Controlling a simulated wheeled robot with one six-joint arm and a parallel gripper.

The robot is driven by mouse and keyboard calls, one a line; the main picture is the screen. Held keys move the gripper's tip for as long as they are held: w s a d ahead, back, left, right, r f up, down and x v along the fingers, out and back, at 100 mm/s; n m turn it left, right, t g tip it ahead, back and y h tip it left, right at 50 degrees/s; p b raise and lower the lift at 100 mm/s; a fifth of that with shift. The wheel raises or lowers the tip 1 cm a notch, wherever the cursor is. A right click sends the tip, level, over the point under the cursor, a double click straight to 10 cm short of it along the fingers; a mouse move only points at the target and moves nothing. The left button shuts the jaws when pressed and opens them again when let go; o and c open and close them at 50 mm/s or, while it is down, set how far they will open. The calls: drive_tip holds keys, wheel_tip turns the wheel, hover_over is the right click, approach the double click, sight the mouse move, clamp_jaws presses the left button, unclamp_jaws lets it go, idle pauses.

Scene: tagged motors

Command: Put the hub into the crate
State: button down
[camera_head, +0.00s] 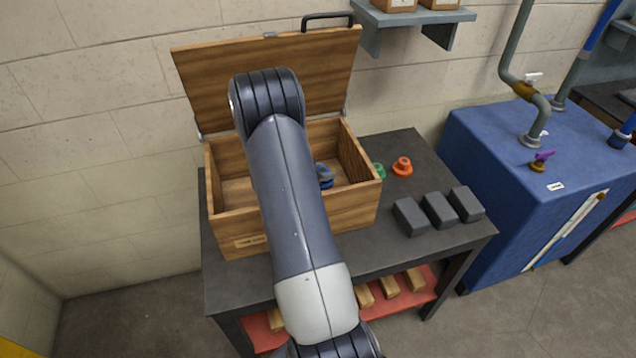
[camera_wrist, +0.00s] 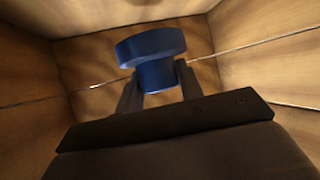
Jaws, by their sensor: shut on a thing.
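The wooden crate (camera_head: 350,217) stands on the dark table with its hinged lid (camera_head: 205,85) raised against the wall. My gripper (camera_wrist: 157,84) is inside the crate, shut on a blue hub (camera_wrist: 150,45). The hub has a wide round flange and a narrower stem between my fingers. In the wrist view, wooden walls (camera_wrist: 265,45) surround it. In the head view, a small blue part of the hub (camera_head: 325,171) shows inside the crate, and my arm hides much of the interior. I cannot tell whether the hub touches the crate floor.
A green hub (camera_head: 379,171) and an orange hub (camera_head: 402,166) lie right of the crate. Several dark grey blocks (camera_head: 439,211) sit at the table's right. A blue cabinet (camera_head: 520,190) with pipes stands further right. A wall shelf (camera_head: 425,20) hangs above.

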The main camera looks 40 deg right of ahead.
drive_tip(key=shift+f, duration=1.9)
drive_tip(key=shift+f, duration=0.1)
drive_tip(key=shift+f+b, duration=0.35)
drive_tip(key=shift+f, duration=0.2)
drive_tip(key=c, duration=0.9)
unclamp_jaws()
drive_tip(key=shift+c, duration=0.2)
drive_tip(key=shift+r+p, duration=0.3)
drive_tip(key=shift+r, duration=0.15)
drive_tip(key=v, duration=0.7)
drive_tip(key=shift+a+r, duration=0.25)
